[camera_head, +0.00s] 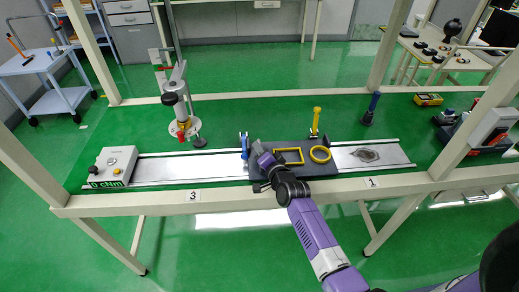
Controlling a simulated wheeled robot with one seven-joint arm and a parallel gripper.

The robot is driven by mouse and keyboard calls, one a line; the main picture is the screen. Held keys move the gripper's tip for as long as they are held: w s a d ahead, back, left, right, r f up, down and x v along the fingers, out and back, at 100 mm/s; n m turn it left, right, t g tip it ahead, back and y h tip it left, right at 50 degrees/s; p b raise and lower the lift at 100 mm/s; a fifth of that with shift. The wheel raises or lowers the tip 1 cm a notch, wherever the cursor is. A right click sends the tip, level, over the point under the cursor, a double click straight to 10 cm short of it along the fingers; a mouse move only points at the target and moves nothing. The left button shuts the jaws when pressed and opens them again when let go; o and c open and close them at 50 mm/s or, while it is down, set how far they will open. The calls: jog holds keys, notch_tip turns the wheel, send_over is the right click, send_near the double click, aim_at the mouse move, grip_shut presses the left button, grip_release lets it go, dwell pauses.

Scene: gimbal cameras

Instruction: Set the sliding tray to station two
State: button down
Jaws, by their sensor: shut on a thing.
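The sliding tray (325,170) is a dark plate on a pale rail (200,168). It carries a yellow rectangular frame and a yellow ring, with a yellow upright (316,122) behind and a blue upright (244,145) at its left end. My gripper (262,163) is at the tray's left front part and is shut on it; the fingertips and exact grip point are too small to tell. Label 3 (193,195) is left of the tray and label 1 (372,182) is right of it. No label 2 is visible; my arm covers the front beam between them.
A grey box reading "0 cNm" (113,167) stands at the rail's left end. A vertical tool on a stand (180,105) rises behind the rail's left part. A grey patch (367,155) lies on the rail right of the tray.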

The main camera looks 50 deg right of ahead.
dwell(0.3)
jog(key=c, duration=1.5)
grip_release()
jog(key=shift+o, duration=0.2)
jog(key=shift+v, duration=3.9)
